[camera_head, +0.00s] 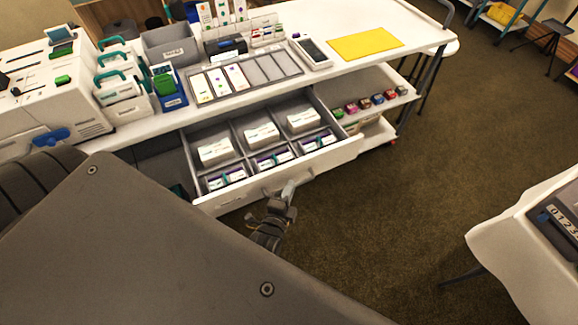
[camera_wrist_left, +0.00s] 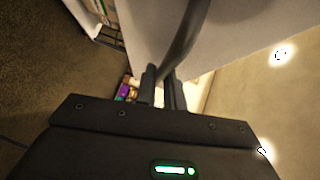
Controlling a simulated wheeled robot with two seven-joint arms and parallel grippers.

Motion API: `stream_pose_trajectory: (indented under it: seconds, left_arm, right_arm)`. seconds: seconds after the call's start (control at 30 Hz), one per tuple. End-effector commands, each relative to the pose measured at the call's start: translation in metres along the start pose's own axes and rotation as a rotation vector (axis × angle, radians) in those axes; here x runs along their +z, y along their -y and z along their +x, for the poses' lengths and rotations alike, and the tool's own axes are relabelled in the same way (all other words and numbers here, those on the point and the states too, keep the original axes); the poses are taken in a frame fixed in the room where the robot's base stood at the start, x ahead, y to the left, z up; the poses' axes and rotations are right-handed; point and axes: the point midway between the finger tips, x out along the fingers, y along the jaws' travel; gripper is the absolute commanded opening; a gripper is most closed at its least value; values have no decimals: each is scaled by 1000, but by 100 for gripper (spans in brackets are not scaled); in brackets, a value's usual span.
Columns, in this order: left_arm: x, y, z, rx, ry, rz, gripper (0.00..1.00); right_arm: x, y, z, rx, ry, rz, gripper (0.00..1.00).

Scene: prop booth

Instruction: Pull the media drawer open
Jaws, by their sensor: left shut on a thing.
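The media drawer (camera_head: 335,157) is pulled out from under the white worktop, with its compartments showing. It holds white boxes in the rear compartments and purple-and-white packs in the front ones. My left gripper (camera_head: 284,197) is at the drawer's front face and shut on the handle. In the left wrist view the dark curved handle (camera_wrist_left: 187,38) runs down between the fingers of my left gripper (camera_wrist_left: 163,76). The fingers hide part of the handle. My right gripper is not in view.
The worktop (camera_head: 325,84) carries a slide tray (camera_head: 272,70), a yellow mat (camera_head: 365,44) and instruments at left. A shelf with several colored items (camera_head: 377,99) is right of the drawer. Another white-covered table (camera_head: 505,243) stands at lower right. Carpet between is clear.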

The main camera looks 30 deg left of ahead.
Motion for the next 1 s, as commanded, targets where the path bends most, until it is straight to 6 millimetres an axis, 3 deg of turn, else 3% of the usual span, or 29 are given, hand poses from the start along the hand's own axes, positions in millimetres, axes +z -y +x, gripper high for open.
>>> stream_pose_trajectory:
  seconds: [0.03,0.07,0.2,0.57,1.0]
  left_arm:
    - [0,0,0,1,0,0,0]
    - [0,0,0,1,0,0,14]
    - [0,0,0,1,0,0,32]
    - [0,-1,-6,2,0,0,32]
    - [0,-2,-84,3,-1,0,32]
  right_arm:
    - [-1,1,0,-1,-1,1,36]
    - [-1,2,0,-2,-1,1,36]
    - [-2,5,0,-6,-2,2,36]
    - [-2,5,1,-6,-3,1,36]
    - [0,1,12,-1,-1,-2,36]
